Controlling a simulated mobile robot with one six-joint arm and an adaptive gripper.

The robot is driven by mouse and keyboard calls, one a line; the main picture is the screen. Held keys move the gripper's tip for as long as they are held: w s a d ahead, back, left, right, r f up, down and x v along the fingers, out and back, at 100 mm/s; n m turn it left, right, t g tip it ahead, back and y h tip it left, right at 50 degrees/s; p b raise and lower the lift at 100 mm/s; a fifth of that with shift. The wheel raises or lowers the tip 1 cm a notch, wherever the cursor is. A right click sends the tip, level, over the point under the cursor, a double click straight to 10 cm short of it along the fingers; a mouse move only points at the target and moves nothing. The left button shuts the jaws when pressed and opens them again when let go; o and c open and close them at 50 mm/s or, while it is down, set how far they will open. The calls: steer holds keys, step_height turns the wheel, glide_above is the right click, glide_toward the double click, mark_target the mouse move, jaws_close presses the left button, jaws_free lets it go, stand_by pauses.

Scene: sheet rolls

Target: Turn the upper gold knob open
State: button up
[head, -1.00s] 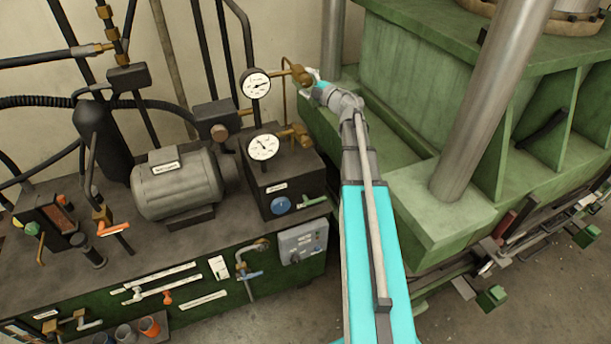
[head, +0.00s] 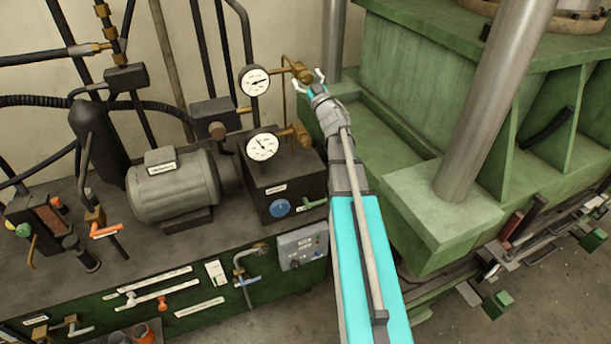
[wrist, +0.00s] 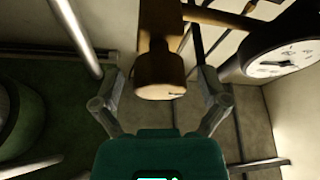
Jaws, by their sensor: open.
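The upper gold knob (head: 303,73) sits at the end of a brass fitting, just right of the upper gauge in the head view. My gripper (head: 309,80) is open at the knob's right side, its two fingers spread. In the wrist view the knob (wrist: 160,77) shows large, between the two open fingers of my gripper (wrist: 160,85). A gap shows on each side of the knob, and neither finger appears to grip it. How deep the knob sits between the fingers is hard to tell.
The upper gauge (head: 255,81) is close left of the knob and also shows at the wrist view's right (wrist: 285,58). A lower gold knob (head: 302,136) and lower gauge (head: 262,147) sit below. A green machine frame (head: 430,210) with a steel column (head: 500,95) stands right.

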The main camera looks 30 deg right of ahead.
steer(key=shift+f+m+h, duration=0.1)
steer(key=shift+m+h, duration=0.5)
steer(key=shift+m, duration=0.5)
steer(key=b+v, duration=0.6)
steer(key=v, duration=0.8)
steer(key=a+f+m+g+h+b, duration=0.1)
steer(key=a+f+m+g+b, duration=0.1)
steer(key=f, duration=0.5)
steer(key=w+a+f+m+g+h+b, duration=0.1)
steer(key=f+m+g+h+b, duration=0.1)
steer(key=f, duration=0.6)
steer(key=a+f+m+g+h+b, duration=0.2)
steer(key=f+g+b, duration=0.2)
steer(key=f+g, duration=0.2)
steer(key=shift+w+a+f, duration=0.3)
steer(key=shift+a+f, duration=0.05)
steer(key=shift+f, duration=0.7)
steer(key=s+a+f+n+g+y, duration=0.1)
steer(key=s+a+f+g+y, duration=0.1)
steer(key=a, duration=0.5)
steer(key=s+a+f+n+g+y, duration=0.2)
steer(key=s+a+f+g, duration=0.3)
steer(key=s+a+g, duration=0.1)
steer(key=s+a+f+n+g+y, duration=0.1)
steer(key=s+a+f+g, duration=0.3)
steer(key=s+a, duration=0.3)
steer(key=shift+s+a+f+n+y, duration=0.25)
steer(key=shift+s+a+n+y, duration=0.15)
steer(key=shift+a, duration=0.55)
